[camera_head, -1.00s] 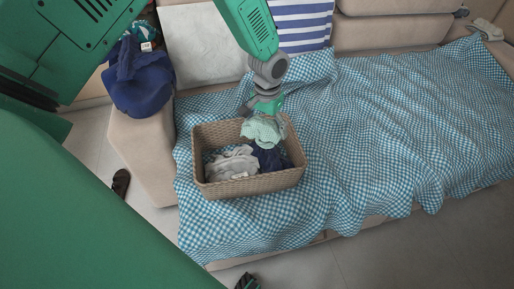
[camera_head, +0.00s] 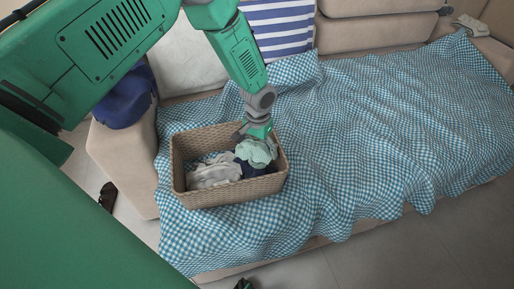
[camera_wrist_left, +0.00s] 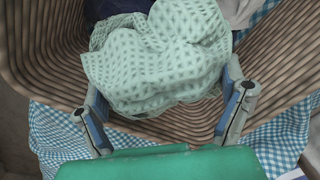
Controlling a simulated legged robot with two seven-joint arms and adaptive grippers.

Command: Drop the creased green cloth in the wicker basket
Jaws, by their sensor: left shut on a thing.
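The creased green cloth (camera_head: 257,152) is pale green with a small pattern and is bunched up. My left gripper (camera_head: 257,138) is shut on it, inside the right part of the wicker basket (camera_head: 235,196). In the left wrist view the cloth (camera_wrist_left: 165,60) sits between the two fingers of the gripper (camera_wrist_left: 166,105), and the ribbed basket wall (camera_wrist_left: 50,50) surrounds it. The cloth hides part of the dark blue cloth below, and I cannot tell whether it rests on it. My right gripper is not in view.
The basket also holds a grey-white cloth (camera_head: 214,171) and a dark blue cloth (camera_head: 262,171). It stands on a blue checked cover (camera_head: 390,140) on the sofa. A dark blue garment (camera_head: 125,100) lies on the left armrest. The cover right of the basket is clear.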

